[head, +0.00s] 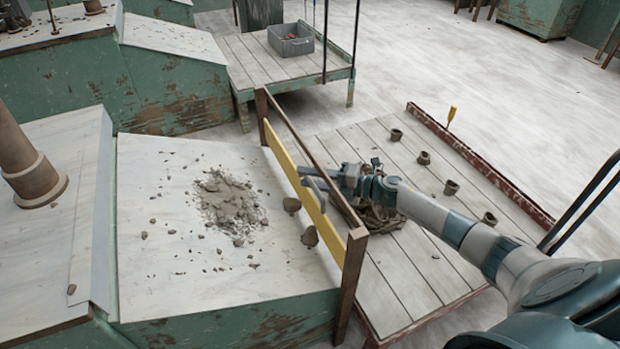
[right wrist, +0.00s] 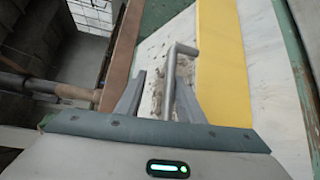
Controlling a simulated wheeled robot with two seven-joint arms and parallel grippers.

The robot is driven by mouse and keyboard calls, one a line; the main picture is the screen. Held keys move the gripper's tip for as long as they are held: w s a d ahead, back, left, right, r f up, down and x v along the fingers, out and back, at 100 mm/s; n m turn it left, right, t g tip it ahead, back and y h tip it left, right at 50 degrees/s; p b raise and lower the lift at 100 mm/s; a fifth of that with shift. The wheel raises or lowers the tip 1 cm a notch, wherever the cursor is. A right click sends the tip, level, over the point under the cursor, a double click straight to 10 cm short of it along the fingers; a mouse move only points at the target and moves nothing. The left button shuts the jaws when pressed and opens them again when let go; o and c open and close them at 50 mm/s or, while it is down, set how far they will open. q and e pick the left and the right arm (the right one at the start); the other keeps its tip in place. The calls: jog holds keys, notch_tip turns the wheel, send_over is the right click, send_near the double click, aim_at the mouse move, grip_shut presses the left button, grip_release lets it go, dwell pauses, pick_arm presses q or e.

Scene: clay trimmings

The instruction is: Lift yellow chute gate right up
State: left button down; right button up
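The yellow chute gate (head: 329,228) is a long flat board between two brown posts, across the end of a pale sloping chute (head: 180,282). Its top edge is below the brown top rail. A grey bent metal handle (right wrist: 171,78) is on the gate; the yellow board (right wrist: 222,65) is beside it in the right wrist view. My right gripper (head: 322,180) reaches in from the right, over the gate. In the right wrist view its fingers (right wrist: 160,97) are apart, with the handle between them; contact is not clear. My left gripper is not in view.
Clay trimmings (head: 230,200) lie on the chute, with two larger lumps (head: 310,237) near the gate. Right of it, a plank platform (head: 392,284) bears several small clay pots (head: 451,187). A grey bin (head: 291,40) stands on the rear platform. The brown top rail (head: 303,157) is close to my right gripper.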

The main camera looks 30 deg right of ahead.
jog(key=shift+d, duration=0.1)
dwell(0.4)
